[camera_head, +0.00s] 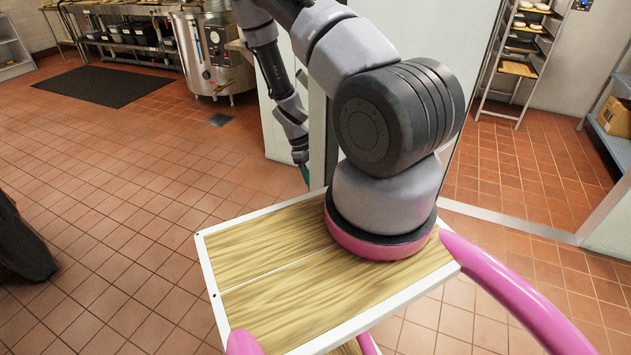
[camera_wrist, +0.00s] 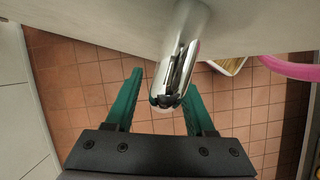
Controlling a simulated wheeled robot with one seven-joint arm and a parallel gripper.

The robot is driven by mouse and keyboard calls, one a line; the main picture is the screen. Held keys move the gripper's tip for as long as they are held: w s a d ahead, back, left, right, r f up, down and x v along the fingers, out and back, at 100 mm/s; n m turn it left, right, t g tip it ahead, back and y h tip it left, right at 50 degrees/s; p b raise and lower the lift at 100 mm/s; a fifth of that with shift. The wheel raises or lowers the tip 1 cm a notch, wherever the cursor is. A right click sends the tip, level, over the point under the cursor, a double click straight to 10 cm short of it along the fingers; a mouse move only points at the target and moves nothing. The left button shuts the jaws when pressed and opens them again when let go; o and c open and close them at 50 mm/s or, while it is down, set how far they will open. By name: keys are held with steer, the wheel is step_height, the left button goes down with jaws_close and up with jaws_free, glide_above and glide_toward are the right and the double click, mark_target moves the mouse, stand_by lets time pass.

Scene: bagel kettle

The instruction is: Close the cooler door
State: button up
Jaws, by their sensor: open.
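The cooler door (camera_head: 425,35) is a pale grey panel behind my arm in the head view. It stands open, with the doorway and the room behind it showing at the right. In the wrist view the door's face (camera_wrist: 90,22) fills the top, and a chrome handle (camera_wrist: 182,55) sticks out from it. My gripper (camera_wrist: 160,90) is open, with its two teal fingers spread on either side of the handle's end. Contact cannot be told. In the head view, only a small teal part of my gripper (camera_head: 303,172) shows; the handle is hidden behind my arm.
A metal threshold (camera_head: 510,222) crosses the doorway at the right. Beyond it stand a rack with trays (camera_head: 522,55) and a shelf with a box (camera_head: 614,117). A steel kettle (camera_head: 212,55) and a dark mat (camera_head: 105,86) are at the back left. The tiled floor at left is mostly clear.

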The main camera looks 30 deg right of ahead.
jaws_close()
stand_by(1.4)
